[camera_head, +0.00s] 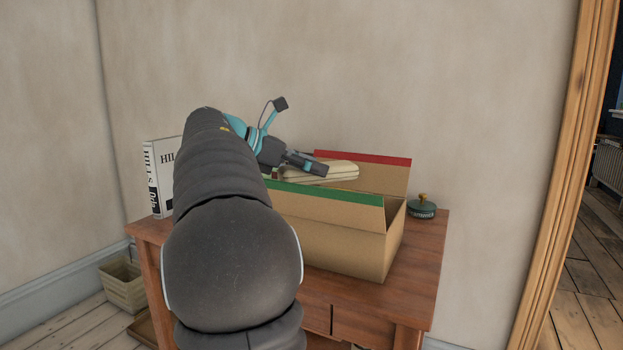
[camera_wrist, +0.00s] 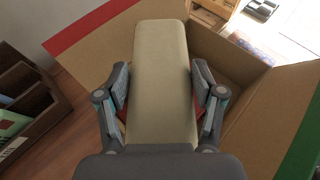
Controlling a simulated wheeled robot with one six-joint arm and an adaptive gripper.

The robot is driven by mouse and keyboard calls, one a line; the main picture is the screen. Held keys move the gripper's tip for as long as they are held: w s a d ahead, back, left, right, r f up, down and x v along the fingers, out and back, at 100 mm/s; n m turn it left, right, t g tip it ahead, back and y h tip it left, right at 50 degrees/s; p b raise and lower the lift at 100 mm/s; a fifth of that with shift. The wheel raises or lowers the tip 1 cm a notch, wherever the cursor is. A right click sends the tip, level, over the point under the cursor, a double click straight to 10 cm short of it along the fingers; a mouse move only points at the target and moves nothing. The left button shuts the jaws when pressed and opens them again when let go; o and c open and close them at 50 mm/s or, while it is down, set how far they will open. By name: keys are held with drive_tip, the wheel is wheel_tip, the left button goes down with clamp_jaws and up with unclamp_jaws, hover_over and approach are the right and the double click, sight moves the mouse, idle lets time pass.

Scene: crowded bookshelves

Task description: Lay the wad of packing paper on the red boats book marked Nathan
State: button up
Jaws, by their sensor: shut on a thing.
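My gripper (camera_head: 314,168) is shut on a long, pale beige wad of packing paper (camera_head: 338,172). It holds the wad over the open cardboard box (camera_head: 335,247) on the desk. In the wrist view the wad (camera_wrist: 160,55) stretches away from me between the two fingers of my gripper (camera_wrist: 162,92). Something red (camera_wrist: 194,115) shows in slivers beside and below the wad inside the box. I cannot tell whether it is the red boats book, and no name on it is readable. The wad hides most of the box's inside.
The box has a red-edged flap (camera_head: 385,160) at the back and a green-edged flap (camera_head: 345,197) at the front. A white HILLS book (camera_head: 158,180) stands left on the desk (camera_head: 425,250). A dark green round tin (camera_head: 422,208) sits right. A dark wooden organizer (camera_wrist: 35,105) is beside the box.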

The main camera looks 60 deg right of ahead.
sight(312, 180)
drive_tip(key=shift+f, duration=1.1)
drive_tip(key=shift+f, duration=0.6)
drive_tip(key=o, duration=0.9)
drive_tip(key=shift+o, duration=0.2)
drive_tip(key=shift+r, duration=0.55)
drive_tip(key=p+v, duration=0.2)
drive_tip(key=v, duration=1)
drive_tip(key=shift+r, duration=0.15)
